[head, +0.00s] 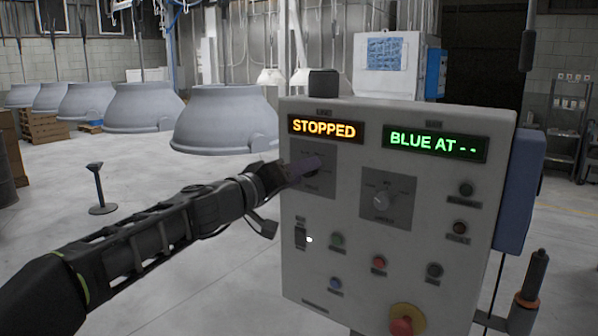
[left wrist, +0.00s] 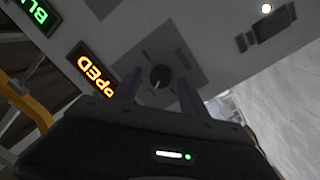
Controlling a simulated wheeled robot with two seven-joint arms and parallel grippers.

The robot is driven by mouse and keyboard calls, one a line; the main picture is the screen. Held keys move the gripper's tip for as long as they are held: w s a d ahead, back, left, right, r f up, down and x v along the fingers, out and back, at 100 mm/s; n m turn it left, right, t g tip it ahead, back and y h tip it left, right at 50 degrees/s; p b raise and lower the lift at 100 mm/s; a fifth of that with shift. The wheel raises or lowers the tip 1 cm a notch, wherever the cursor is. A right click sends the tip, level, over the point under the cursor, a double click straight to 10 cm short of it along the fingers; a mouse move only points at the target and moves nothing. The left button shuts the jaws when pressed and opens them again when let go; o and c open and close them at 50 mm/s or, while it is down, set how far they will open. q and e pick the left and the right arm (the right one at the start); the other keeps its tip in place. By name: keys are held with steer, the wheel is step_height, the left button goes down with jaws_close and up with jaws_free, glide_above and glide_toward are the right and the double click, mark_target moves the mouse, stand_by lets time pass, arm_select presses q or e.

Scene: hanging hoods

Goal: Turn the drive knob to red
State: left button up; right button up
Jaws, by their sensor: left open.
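A grey control panel (head: 340,255) stands in front of me with two dark plates, each for a knob. My left gripper (head: 308,167) is at the left plate (head: 318,186) and hides its knob in the head view. In the left wrist view that dark round knob (left wrist: 160,76) shows with a pale pointer mark. My open left fingers (left wrist: 158,93) are on either side of it, with gaps; contact cannot be told. The other knob (head: 381,200) sits on the right plate. The plate lettering is too small to read, so I cannot tell which is the drive knob. My right gripper is out of view.
An orange "STOPPED" display (head: 325,129) and a green "BLUE AT --" display (head: 434,142) are above the knobs. Several buttons and a red-and-yellow stop button (head: 404,320) are below. Grey hoods (head: 225,120) hang at the left. The floor there is mostly open.

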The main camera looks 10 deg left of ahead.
arm_select(q)
steer(key=shift+c, duration=0.4)
jaws_close()
steer(key=shift+f, duration=0.1)
steer(key=shift+f+n+t+b, duration=0.1)
steer(key=shift+n+t+b, duration=0.3)
steer(key=shift+n+b, duration=4)
steer(key=n+p, duration=0.3)
steer(key=shift+n, duration=0.4)
